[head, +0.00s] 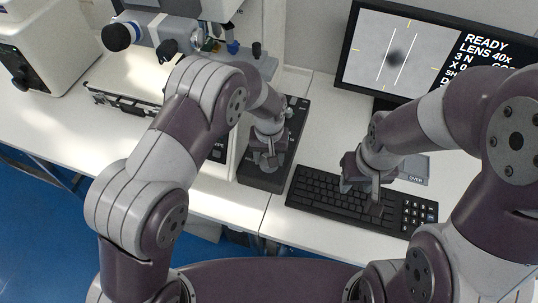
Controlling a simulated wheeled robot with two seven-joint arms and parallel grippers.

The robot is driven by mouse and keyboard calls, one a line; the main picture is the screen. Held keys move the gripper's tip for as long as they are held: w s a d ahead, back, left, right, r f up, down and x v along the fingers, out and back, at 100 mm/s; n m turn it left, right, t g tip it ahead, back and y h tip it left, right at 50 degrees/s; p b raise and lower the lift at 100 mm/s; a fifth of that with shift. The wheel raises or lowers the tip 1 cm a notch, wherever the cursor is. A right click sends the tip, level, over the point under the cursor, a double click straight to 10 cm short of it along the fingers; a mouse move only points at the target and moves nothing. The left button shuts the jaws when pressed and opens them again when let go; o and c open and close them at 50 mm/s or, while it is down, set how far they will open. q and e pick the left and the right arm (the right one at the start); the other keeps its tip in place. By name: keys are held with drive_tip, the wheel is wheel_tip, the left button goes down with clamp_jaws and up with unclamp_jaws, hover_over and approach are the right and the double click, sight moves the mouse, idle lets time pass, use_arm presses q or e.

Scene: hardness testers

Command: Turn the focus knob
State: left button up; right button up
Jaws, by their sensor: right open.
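The hardness tester (182,28) stands at the top left, with black round knobs or eyepiece ends (117,37) on its left side. I cannot tell which part is the focus knob; my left arm hides some of the tester's lower part. My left gripper (268,160) points down over a black base unit (262,180) right of the tester; whether its jaws are open does not show. My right gripper (374,196) is open, pointing down over the black keyboard (318,193), with nothing seen in it. The monitor (385,48) shows a blurred dark spot between two white lines.
The monitor text reads READY, LENS 40x. An open black case (122,101) lies left of my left arm. Another white instrument (45,45) stands at the far left. A small grey pad (414,169) lies behind the keyboard. The white bench (40,120) is bare at the left front.

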use_arm(q)
drive_tip(key=m, duration=0.7)
drive_tip(key=shift+m, duration=0.4)
drive_tip(key=m, duration=0.4)
drive_tip(key=shift+s, duration=0.1)
drive_tip(key=shift+m, duration=1.8)
drive_tip(key=shift+m, duration=0.3)
drive_tip(key=o, duration=1.1)
drive_tip(key=shift+c, duration=0.2)
